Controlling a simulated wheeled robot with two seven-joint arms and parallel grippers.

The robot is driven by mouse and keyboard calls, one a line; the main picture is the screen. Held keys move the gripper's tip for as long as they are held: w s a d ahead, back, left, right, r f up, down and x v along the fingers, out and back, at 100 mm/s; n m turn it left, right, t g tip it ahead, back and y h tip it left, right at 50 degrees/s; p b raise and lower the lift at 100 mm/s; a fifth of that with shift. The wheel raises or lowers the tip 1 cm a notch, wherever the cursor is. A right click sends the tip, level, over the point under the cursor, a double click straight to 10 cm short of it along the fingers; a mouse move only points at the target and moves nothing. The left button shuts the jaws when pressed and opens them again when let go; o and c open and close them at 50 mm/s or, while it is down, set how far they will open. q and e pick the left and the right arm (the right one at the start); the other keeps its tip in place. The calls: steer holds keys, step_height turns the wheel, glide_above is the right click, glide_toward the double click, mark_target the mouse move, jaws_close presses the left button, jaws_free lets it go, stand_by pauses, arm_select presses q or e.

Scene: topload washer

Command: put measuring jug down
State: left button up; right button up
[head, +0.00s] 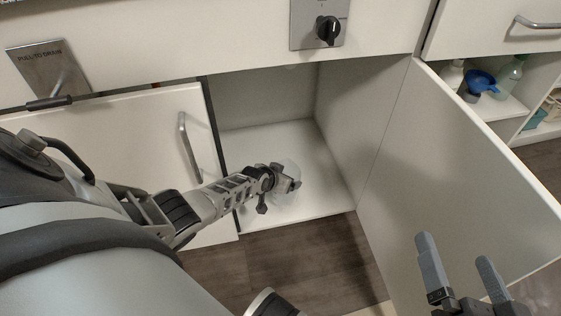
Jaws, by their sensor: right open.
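A clear, round-looking vessel, apparently the measuring jug (288,167), shows faintly on or just above the white floor of the open cabinet. My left gripper (287,184) reaches into the cabinet from the left and overlaps the jug. The gripper and wrist hide part of the jug. I cannot tell whether its fingers are shut on it, or whether its base touches the floor. My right gripper (456,256) is at the lower right, open and empty, in front of the open cabinet door.
The cabinet floor (245,140) is bare behind the jug. An open white door (440,150) stands to the right; a panel with a handle (188,145) is at the left. A black knob (328,30) is above. A shelf at right holds a blue scoop (482,82) and bottles.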

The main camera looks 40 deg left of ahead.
arm_select(q)
steer(key=f+b, duration=0.1)
steer(key=f, duration=0.1)
steer(key=f+b, duration=0.1)
steer(key=shift+a+f, duration=0.2)
steer(key=shift+f, duration=0.15)
steer(key=shift+r, duration=0.1)
arm_select(e)
steer(key=r, duration=0.1)
steer(key=w+r+n+t, duration=0.1)
steer(key=r+t+y, duration=0.1)
steer(key=shift+w+d+r, duration=0.1)
steer(key=shift+w+d, duration=0.05)
steer(key=shift+w, duration=0.2)
arm_select(q)
steer(key=shift+s+f+b, duration=0.1)
steer(key=shift+f+b, duration=0.1)
steer(key=shift+b, duration=0.15)
steer(key=o, duration=1.1)
arm_select(e)
steer(key=shift+w+d+r+n+t, duration=0.1)
steer(key=shift+w+r+n+t, duration=0.05)
steer(key=shift+r+n+t, duration=0.3)
steer(key=shift+f, duration=0.1)
